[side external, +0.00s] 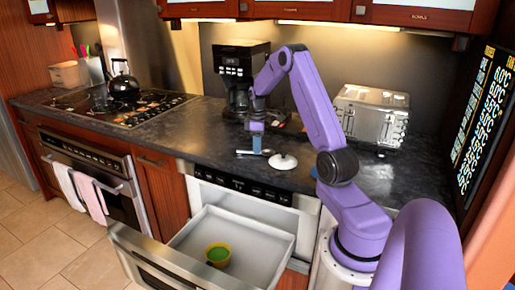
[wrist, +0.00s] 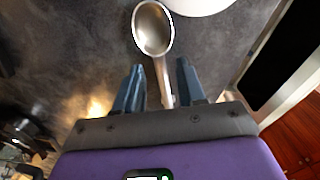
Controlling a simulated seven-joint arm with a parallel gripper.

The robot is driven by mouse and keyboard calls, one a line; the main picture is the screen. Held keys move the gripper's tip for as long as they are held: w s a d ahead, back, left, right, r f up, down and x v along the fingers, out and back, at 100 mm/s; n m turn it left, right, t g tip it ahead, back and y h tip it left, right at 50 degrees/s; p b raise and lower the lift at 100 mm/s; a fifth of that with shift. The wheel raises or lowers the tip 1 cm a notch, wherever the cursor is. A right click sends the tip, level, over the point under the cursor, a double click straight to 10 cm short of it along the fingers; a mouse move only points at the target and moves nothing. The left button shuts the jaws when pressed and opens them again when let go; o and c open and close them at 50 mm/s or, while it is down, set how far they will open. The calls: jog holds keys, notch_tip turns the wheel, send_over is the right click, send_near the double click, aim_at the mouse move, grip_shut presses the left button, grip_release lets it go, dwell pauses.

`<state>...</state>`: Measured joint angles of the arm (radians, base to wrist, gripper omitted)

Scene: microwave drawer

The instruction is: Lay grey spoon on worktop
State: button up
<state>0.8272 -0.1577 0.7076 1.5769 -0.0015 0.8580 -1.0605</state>
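The grey spoon (side external: 244,153) appears to lie on the dark worktop (side external: 180,133), near its front edge. In the wrist view the bowl of the spoon (wrist: 153,28) points away from me and its handle runs down between my fingers. My gripper (side external: 257,148) points down at the spoon. In the wrist view my gripper (wrist: 160,78) is open, with a visible gap on each side of the handle. The rear end of the handle is hidden by the gripper body.
A white lid-like disc (side external: 283,161) lies just right of the spoon. Behind stand a black coffee maker (side external: 238,72) and a silver toaster (side external: 372,112). The worktop left of the spoon is clear.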

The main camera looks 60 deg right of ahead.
notch_tip(320, 180, up, 10)
jog(key=r, duration=0.1)
jog(key=s+a+r+n, duration=0.1)
jog(key=a+r+n, duration=0.15)
jog(key=a, duration=2.65)
jog(key=s+a+f+n, duration=0.1)
jog(key=s+a+n, duration=0.2)
jog(key=s+a, duration=0.75)
jog(key=s+a+f+n, duration=0.2)
jog(key=s, duration=1.3)
jog(key=shift+a+f, duration=0.2)
jog(key=shift+n, duration=0.25)
